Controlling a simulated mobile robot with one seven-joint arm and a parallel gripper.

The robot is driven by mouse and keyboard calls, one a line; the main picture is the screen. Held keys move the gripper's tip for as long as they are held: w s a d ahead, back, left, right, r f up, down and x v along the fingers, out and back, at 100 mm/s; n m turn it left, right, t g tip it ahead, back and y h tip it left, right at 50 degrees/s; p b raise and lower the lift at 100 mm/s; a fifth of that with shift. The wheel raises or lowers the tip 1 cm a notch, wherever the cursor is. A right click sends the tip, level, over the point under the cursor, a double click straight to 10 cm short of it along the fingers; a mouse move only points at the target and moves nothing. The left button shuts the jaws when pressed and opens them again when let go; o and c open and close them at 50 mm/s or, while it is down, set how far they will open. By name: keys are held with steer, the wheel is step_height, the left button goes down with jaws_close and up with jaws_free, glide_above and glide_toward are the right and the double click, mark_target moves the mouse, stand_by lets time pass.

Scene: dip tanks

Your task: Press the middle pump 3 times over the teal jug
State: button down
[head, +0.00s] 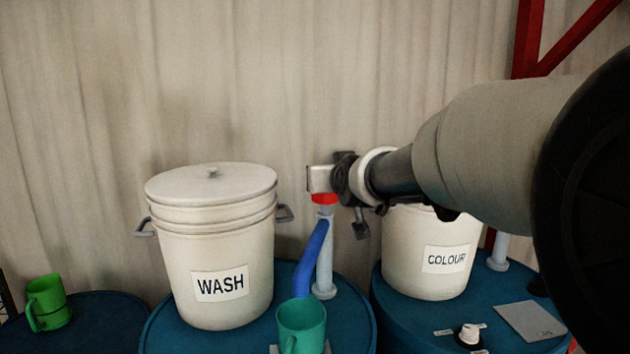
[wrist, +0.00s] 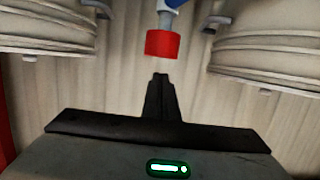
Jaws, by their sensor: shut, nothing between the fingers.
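The middle pump has a red knob (head: 325,198), a blue spout (head: 311,258) and a pale column standing on a blue drum. The knob also shows in the wrist view (wrist: 162,44). The teal jug (head: 302,325) stands below the spout's lower end, partly cut off by the bottom edge. My gripper (head: 320,180) is shut and empty, right above the red knob in the head view. In the wrist view its closed fingertips (wrist: 159,76) point toward the knob, with a small gap in the picture. I cannot tell whether they touch.
A lidded WASH bucket (head: 212,245) stands left of the pump and a COLOUR bucket (head: 430,265) right. My arm hides part of the right side. Another pump (head: 497,252) shows at the right. A green mug (head: 47,303) is at far left. A grey plate (head: 531,320) lies on the right drum.

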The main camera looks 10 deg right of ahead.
steer(key=shift+v, duration=2.05)
steer(key=shift+r, duration=0.1)
steer(key=s+f+g+p, duration=0.2)
steer(key=s+f+g, duration=0.1)
steer(key=s, duration=0.7)
steer(key=s+f+g+p, duration=0.2)
steer(key=s+f+g, duration=0.1)
steer(key=s, duration=0.7)
steer(key=s+f+g+p, duration=0.2)
steer(key=s+f, duration=0.3)
steer(key=s, duration=0.6)
steer(key=shift+d+f+g, duration=0.15)
steer(key=shift+f+g, duration=0.15)
steer(key=shift+g, duration=0.5)
steer(key=c, duration=2.5)
jaws_free()
